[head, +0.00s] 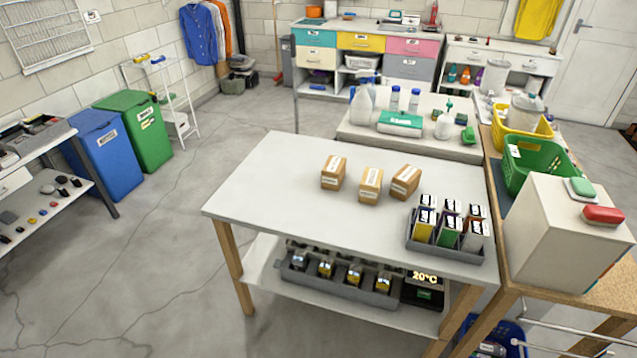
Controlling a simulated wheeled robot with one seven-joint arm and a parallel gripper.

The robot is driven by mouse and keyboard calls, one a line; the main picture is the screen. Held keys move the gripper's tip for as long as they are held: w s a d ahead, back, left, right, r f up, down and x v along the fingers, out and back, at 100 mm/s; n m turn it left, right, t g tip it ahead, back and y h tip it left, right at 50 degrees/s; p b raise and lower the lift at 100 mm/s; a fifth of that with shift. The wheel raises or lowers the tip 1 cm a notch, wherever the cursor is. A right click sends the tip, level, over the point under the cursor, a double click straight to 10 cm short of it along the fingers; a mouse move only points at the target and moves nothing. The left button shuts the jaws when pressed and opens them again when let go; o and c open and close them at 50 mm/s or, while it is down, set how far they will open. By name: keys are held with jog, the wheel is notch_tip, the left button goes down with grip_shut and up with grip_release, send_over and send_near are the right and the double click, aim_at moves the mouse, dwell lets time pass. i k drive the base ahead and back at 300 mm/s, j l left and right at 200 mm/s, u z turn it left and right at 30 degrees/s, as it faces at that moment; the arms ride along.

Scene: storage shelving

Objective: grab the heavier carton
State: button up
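Three small brown cartons with white labels stand close together on the white table (270,185). The left carton (333,173) is a little apart from the middle carton (370,186). The right carton (405,183) is turned at an angle beside the middle one. Their weights cannot be told from their looks, and the label print is too small to read. A grey tray (440,254) at the table's right end holds several upright boxes in yellow, green and white. My gripper is not in view.
The table's left part is bare. Its lower shelf holds a grey bin (340,289) of jars and a dark box (423,291) reading 20°C. At right, a white box (550,225) and a green basket (540,165) crowd the wooden bench. Floor at left is open.

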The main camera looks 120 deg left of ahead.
aim_at(372, 182)
jog(key=u, duration=3.55)
jog(key=i+j, duration=0.95)
jog(key=i, duration=0.15)
jog(key=i+j, duration=0.95)
jog(key=i, duration=0.2)
jog(key=l+z, duration=0.05)
